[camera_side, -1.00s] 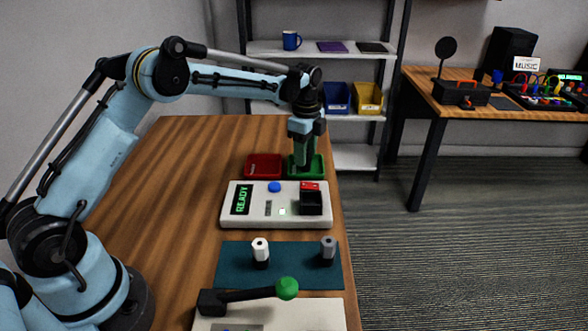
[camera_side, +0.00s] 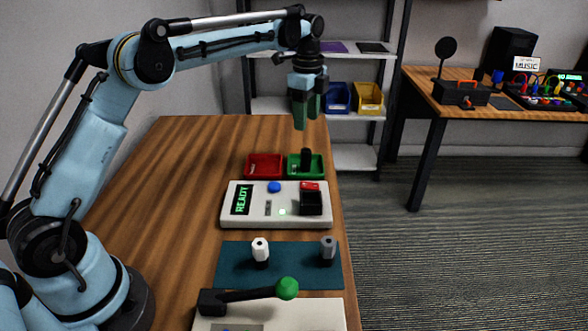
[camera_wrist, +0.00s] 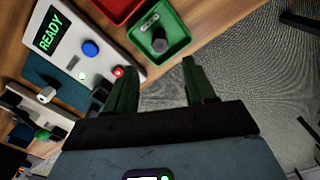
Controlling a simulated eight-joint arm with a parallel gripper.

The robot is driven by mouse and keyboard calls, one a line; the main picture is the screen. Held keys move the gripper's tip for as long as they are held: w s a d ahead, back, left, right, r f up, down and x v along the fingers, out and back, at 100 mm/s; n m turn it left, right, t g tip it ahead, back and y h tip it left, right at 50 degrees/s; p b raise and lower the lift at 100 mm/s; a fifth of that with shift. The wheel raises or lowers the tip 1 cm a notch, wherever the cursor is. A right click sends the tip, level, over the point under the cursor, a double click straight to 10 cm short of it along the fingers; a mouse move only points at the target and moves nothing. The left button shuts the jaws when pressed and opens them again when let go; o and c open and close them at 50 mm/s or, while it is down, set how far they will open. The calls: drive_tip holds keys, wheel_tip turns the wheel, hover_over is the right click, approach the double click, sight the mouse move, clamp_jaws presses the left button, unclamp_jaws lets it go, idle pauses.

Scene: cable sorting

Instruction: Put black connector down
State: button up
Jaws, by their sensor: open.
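The black connector (camera_side: 306,158) stands upright in the green tray (camera_side: 319,171) at the far right of the table. It also shows in the wrist view (camera_wrist: 159,45), inside the green tray (camera_wrist: 180,38). My gripper (camera_side: 302,126) is above the green tray, clear of the connector. Its green fingers are apart with nothing between them, as the wrist view (camera_wrist: 160,70) shows.
A red tray (camera_side: 264,160) sits left of the green one. A white box (camera_side: 236,221) with a READY screen and blue button stands in front. A teal mat (camera_side: 290,271) holds a white connector (camera_side: 260,250) and a grey connector (camera_side: 328,248). A green-knobbed lever (camera_side: 287,288) is nearest.

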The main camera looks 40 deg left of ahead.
drive_tip(key=s+d+r+n+t, duration=0.35)
drive_tip(key=s+r+n, duration=0.35)
drive_tip(key=s, duration=0.4)
drive_tip(key=s+d+f+n+t, duration=0.1)
drive_tip(key=s+f+n+t, duration=0.1)
drive_tip(key=s, duration=0.4)
drive_tip(key=s+d+f+n+t, duration=0.1)
drive_tip(key=s+f+n, duration=0.3)
drive_tip(key=s+n, duration=0.2)
drive_tip(key=shift+s+f+t, duration=0.35)
drive_tip(key=shift+s, duration=0.4)
